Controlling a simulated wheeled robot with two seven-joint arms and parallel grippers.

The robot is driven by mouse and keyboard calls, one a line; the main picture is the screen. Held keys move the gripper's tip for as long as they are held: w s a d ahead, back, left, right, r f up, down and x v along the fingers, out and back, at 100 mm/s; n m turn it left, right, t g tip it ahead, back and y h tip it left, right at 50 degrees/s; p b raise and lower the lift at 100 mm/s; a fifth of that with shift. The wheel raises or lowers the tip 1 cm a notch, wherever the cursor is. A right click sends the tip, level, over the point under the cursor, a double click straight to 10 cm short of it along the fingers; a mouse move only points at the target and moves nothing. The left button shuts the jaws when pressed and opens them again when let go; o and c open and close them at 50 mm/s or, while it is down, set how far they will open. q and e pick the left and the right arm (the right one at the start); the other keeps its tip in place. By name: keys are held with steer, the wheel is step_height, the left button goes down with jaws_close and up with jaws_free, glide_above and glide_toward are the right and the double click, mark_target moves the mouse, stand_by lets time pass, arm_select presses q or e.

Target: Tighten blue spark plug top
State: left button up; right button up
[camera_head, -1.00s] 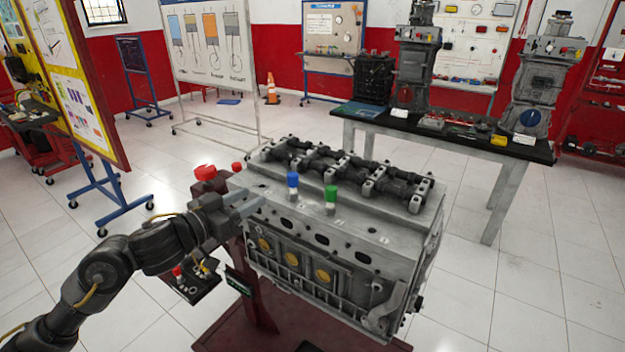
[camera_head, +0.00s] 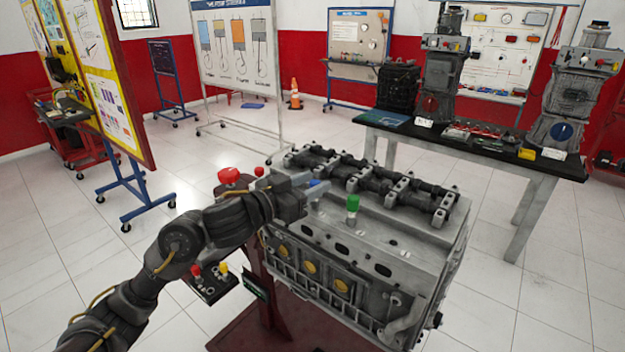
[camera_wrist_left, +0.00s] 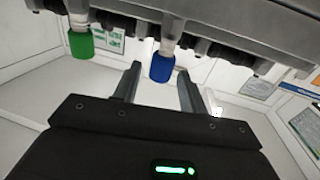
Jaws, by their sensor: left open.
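The engine block (camera_head: 375,245) stands on a dark red stand in the middle of the head view. The blue spark plug top (camera_head: 315,183) is on the block's top face, partly hidden by my left gripper (camera_head: 308,187). In the left wrist view, the blue top (camera_wrist_left: 162,68) lies between the tips of my open left gripper (camera_wrist_left: 160,78), with a gap on both sides. A green spark plug top (camera_head: 352,203) stands upright to the right of the blue one. It also shows at the left of the wrist view (camera_wrist_left: 80,44).
A camshaft row (camera_head: 370,180) runs along the block behind the plugs. A black-topped table (camera_head: 475,153) with engine parts stands behind right. A wheeled yellow-and-red board (camera_head: 105,90) stands at left. An orange cone (camera_head: 295,95) stands at the back. Floor at left is clear.

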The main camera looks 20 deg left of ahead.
arm_select(q)
steer(key=shift+w+d, duration=0.4)
steer(key=shift+w, duration=0.2)
steer(key=c, duration=0.8)
steer(key=shift+a, duration=0.15)
jaws_close()
steer(key=shift+r+p, duration=0.1)
steer(key=shift+p, duration=0.3)
steer(key=shift+m+g+h, duration=0.3)
steer(key=shift+h, duration=0.2)
